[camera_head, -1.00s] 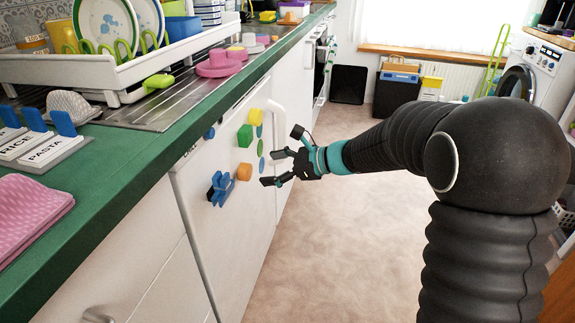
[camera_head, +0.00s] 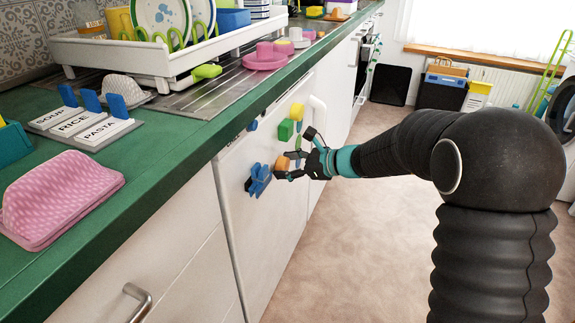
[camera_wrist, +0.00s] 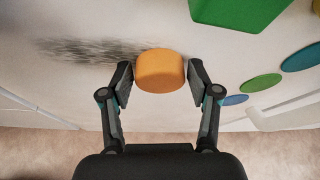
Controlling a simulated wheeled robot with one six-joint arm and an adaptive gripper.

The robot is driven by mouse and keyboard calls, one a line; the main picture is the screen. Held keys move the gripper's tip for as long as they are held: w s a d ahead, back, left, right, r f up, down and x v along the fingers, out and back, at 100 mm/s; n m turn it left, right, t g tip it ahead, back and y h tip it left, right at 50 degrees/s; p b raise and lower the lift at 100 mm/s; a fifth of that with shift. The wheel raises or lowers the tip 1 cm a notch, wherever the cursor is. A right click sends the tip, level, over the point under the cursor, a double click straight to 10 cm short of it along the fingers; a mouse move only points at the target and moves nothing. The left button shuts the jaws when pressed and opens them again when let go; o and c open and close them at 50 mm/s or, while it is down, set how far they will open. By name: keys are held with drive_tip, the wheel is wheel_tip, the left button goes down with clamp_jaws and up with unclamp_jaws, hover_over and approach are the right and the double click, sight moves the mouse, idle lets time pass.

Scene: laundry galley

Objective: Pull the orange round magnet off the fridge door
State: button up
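The orange round magnet (camera_head: 282,162) is on the white fridge door (camera_head: 270,222), to the right of a blue clip-shaped magnet (camera_head: 258,180). In the wrist view the orange magnet (camera_wrist: 160,71) sits between my two fingertips, with one finger on each side. My gripper (camera_head: 287,165) is at the magnet, reaching in from the right; it also shows in the wrist view (camera_wrist: 160,80). The fingers look open, with a narrow gap on either side of the magnet. The magnet appears to rest against the door.
A green block magnet (camera_head: 285,131), a yellow magnet (camera_head: 297,111) and a blue round magnet (camera_head: 252,126) are higher on the door. The fridge handle (camera_head: 317,120) is to the right. The green counter (camera_head: 170,145) runs above. The floor (camera_head: 350,240) is clear.

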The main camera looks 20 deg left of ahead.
drive_tip(key=c, duration=0.6)
drive_tip(key=shift+d, duration=0.65)
idle(0.6)
drive_tip(key=shift+s+d+b, duration=0.2)
drive_tip(key=shift+d, duration=2)
drive_tip(key=shift+s+d+b, duration=0.15)
drive_tip(key=shift+s+d, duration=0.05)
drive_tip(key=shift+d, duration=1.95)
